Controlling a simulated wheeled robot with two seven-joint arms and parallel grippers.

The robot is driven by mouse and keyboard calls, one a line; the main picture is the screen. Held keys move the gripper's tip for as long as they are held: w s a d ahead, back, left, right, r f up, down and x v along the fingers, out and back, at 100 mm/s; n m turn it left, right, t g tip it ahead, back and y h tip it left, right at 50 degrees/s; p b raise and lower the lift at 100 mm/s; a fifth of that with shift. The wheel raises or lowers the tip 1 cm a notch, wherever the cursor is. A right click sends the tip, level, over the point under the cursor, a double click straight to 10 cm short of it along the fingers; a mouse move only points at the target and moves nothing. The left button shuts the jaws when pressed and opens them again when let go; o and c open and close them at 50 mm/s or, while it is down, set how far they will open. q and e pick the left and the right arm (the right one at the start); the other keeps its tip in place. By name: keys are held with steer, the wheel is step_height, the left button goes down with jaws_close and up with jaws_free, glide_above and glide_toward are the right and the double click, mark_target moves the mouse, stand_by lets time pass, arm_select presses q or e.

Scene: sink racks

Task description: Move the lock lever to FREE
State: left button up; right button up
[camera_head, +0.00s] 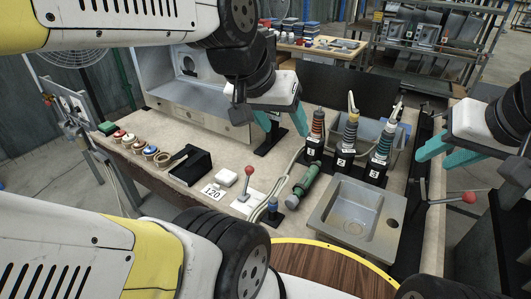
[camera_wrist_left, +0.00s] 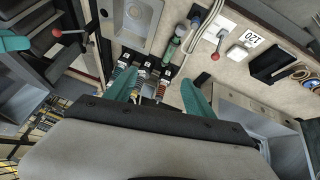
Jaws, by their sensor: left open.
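Two levers with red ball knobs show, and I cannot tell which is the lock lever. One (camera_head: 246,182) stands on a white base on the bench; its red knob also shows in the left wrist view (camera_wrist_left: 215,56). The other (camera_head: 450,199) sticks out sideways at the right end, and appears at upper left in the left wrist view (camera_wrist_left: 70,31). No FREE marking is legible. My right gripper (camera_head: 442,156) is open and empty above the right-hand lever.
Several numbered upright tools (camera_head: 350,135) stand in the middle. A metal sink (camera_head: 355,215) lies at front right. A green cylinder (camera_head: 303,185), a "120" card (camera_head: 212,192) and a black holder (camera_head: 185,165) lie on the bench. A steel trough (camera_head: 195,105) stands at back left.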

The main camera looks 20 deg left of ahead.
arm_select(q)
steer(key=c, duration=0.3)
steer(key=shift+w+a, duration=0.15)
steer(key=shift+w, duration=0.2)
steer(key=c, duration=0.4)
steer(key=shift+m+g+y, duration=0.3)
steer(key=shift+m+g, duration=0.1)
steer(key=shift+g, duration=0.3)
steer(key=w, duration=0.2)
steer(key=w+a+f, duration=0.1)
steer(key=w, duration=0.1)
steer(key=w+a, duration=0.1)
steer(key=w, duration=0.1)
steer(key=shift+w+a+f, duration=0.15)
steer(key=shift+w+f, duration=0.05)
steer(key=shift+f, duration=0.1)
jaws_close()
steer(key=w+a+f+m+g, duration=0.2)
steer(key=w+a+f, duration=0.4)
steer(key=w+f, duration=0.25)
steer(key=w+a+f+m+g, duration=0.1)
steer(key=w+a+f+g, duration=0.1)
steer(key=w+a+f, duration=0.6)
glide_above(248, 180)
steer(key=w, duration=0.5)
step_height(248, 180, down, 11)
steer(key=shift+s+d+y, duration=0.2)
steer(key=shift+d+y, duration=0.1)
steer(key=shift+y, duration=0.1)
